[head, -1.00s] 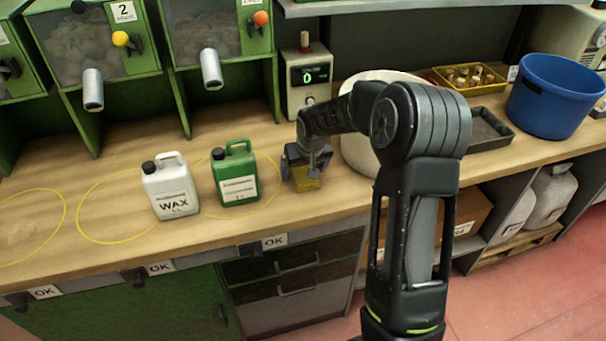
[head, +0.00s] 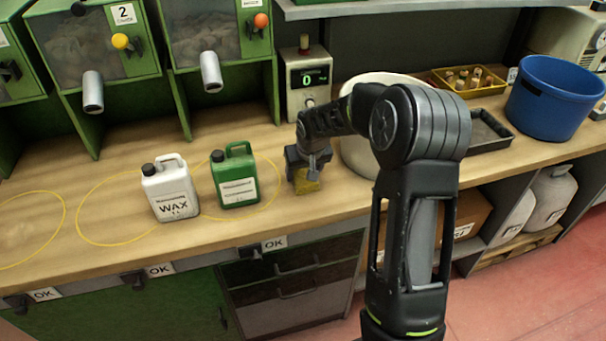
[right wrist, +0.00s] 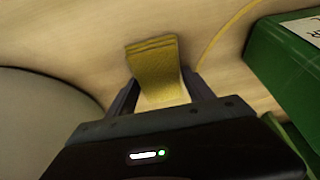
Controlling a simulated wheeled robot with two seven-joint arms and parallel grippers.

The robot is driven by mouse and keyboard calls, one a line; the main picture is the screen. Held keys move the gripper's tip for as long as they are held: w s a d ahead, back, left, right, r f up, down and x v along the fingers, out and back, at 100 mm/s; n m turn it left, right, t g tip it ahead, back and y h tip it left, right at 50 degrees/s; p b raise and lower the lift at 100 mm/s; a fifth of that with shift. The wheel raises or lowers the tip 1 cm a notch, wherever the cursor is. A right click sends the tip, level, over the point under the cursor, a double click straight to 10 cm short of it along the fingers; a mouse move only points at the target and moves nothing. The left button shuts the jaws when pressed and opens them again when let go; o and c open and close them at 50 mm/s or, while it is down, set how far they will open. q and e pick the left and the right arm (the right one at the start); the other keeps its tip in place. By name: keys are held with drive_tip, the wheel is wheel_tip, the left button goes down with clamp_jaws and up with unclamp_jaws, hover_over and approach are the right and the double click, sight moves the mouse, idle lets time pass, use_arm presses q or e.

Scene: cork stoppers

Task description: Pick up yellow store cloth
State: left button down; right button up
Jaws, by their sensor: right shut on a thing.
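The yellow cloth (head: 307,186) is a small folded piece on the wooden bench, right of the green canister. My right gripper (head: 306,178) points down over it and is shut on it. In the right wrist view the folded cloth (right wrist: 156,72) sits between the two fingers (right wrist: 160,92). From these views I cannot tell whether the cloth's lower edge still touches the bench. My left gripper is in neither view.
A green canister (head: 237,178) and a white WAX canister (head: 171,190) stand to the left of my right gripper. A white round tub (head: 358,150) is close on its right, partly behind my arm. A blue bucket (head: 553,98) and a yellow tray of corks (head: 440,83) are further right.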

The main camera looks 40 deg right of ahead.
sight(303, 175)
wheel_tip(303, 175, up, 10)
drive_tip(key=b, duration=0.1)
idle(0.4)
